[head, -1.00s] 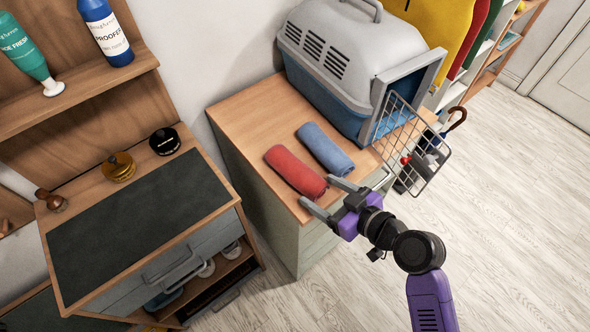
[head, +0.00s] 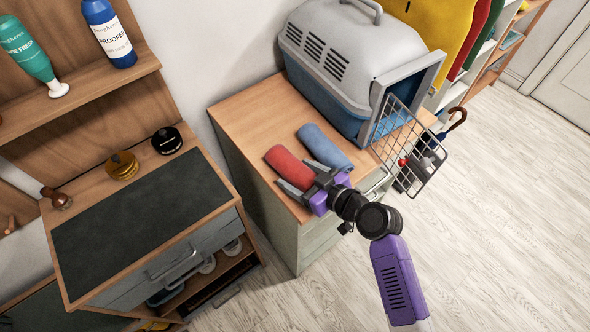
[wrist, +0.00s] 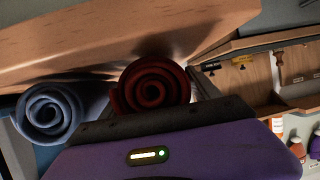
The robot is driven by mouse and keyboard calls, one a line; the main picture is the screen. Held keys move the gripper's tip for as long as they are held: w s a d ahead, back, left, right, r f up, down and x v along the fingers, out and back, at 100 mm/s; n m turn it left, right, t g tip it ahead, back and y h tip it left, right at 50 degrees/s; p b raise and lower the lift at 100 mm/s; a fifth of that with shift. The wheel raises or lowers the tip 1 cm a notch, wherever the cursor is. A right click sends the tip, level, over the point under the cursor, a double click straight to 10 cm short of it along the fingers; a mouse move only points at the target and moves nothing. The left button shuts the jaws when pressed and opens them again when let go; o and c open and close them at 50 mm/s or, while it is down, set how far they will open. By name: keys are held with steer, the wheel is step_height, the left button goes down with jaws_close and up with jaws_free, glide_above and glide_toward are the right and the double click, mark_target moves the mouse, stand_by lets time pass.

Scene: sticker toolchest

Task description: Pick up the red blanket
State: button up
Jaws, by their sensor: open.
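The red blanket (head: 287,165) is a rolled-up bundle lying on the wooden top of the cabinet. In the wrist view its spiral end (wrist: 154,86) faces the camera, just beyond the gripper's dark edge. My gripper (head: 298,177) is open at the blanket's near end, with one finger on each side of the roll in the head view. The gripper hides part of that end. I cannot tell whether the fingers touch the blanket.
A blue rolled blanket (head: 325,147) lies right beside the red one; it also shows in the wrist view (wrist: 48,112). A pet carrier (head: 335,58) with an open wire door (head: 409,146) stands behind. A dark-topped workbench (head: 140,225) is at left.

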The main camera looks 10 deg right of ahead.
steer(key=c, duration=1.2)
steer(key=shift+r, duration=0.1)
